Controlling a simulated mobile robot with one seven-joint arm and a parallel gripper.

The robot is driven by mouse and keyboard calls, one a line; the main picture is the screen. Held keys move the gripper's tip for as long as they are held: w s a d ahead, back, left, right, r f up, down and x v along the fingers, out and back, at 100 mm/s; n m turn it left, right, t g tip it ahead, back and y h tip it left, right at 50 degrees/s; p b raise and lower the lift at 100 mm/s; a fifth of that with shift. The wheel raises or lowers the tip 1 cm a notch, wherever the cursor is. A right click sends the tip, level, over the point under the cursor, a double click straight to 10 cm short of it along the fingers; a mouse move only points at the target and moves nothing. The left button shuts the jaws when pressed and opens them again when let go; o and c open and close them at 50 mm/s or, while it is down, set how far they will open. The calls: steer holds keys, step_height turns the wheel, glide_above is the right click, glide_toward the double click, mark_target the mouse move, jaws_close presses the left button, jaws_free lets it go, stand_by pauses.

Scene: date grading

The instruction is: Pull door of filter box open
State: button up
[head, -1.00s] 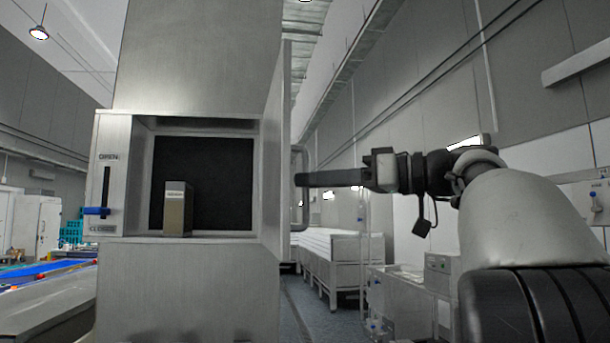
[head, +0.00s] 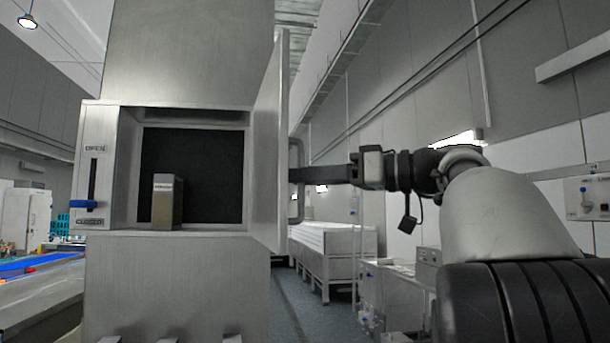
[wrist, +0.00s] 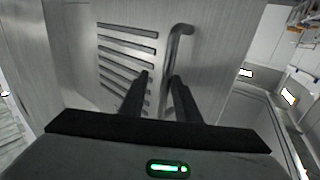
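The filter box (head: 178,275) is a tall grey metal housing, open at the front with a dark interior. Its door (head: 270,140) stands swung out on the right side, seen nearly edge-on. The door's bar handle (head: 296,205) is on its outer face; it also shows in the wrist view (wrist: 177,45), beside slotted vents. My gripper (head: 297,174) is at the handle from the right. In the wrist view its fingers (wrist: 160,77) are apart, with the handle between them, nearer the right finger. The fingertips are partly hidden by the door edge and handle in the head view.
A small upright block (head: 167,202) stands in the box opening. A blue lever (head: 84,204) sits low in its slot on the left panel. Pale benches (head: 335,245) stand beyond the door at right, with grey floor between.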

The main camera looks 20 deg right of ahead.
steer(key=shift+d, duration=0.1)
steer(key=p+v, duration=0.1)
steer(key=v, duration=1.6)
